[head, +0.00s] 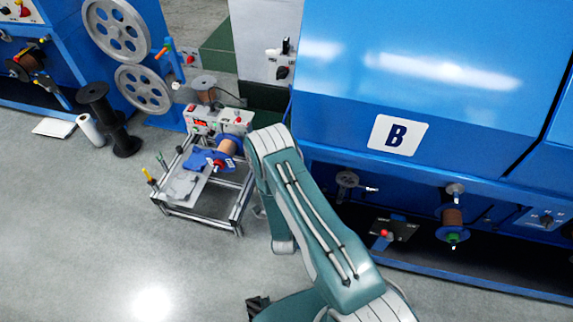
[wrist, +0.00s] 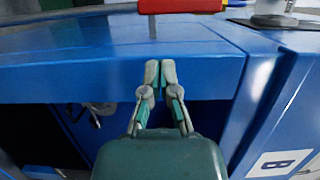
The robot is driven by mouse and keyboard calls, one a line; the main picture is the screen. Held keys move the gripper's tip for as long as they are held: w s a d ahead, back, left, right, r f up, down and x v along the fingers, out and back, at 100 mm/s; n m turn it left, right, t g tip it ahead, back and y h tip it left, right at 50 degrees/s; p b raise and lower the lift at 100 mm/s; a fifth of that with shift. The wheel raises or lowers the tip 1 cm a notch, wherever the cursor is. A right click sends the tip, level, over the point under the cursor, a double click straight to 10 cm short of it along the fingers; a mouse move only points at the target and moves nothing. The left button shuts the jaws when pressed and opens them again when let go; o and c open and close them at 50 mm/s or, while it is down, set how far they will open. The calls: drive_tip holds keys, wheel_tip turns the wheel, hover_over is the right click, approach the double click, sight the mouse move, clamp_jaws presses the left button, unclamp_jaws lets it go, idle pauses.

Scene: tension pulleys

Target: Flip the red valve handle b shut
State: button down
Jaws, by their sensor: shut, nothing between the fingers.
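In the wrist view, a red bar (wrist: 182,6) lies across the top edge, partly cut off, with a thin post below it. It may be the red valve handle b, but the view does not show enough to be sure. My gripper (wrist: 160,66) is shut and empty, its fingertips together in front of a blue cabinet face. The fingertips are below the red bar in the picture and apart from it. In the head view, my arm hides the gripper, and I cannot make out handle b.
A blue machine with a B sign (head: 398,136) fills the right. A metal-frame cart (head: 237,215) with a spool and control box stands left of my arm. Black spools (head: 126,145) stand on the floor farther left. The grey floor (head: 70,235) at front left is clear.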

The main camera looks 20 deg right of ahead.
idle(0.4)
drive_tip(key=x, duration=0.9)
drive_tip(key=shift+w+d, duration=0.15)
drive_tip(key=shift+w, duration=0.25)
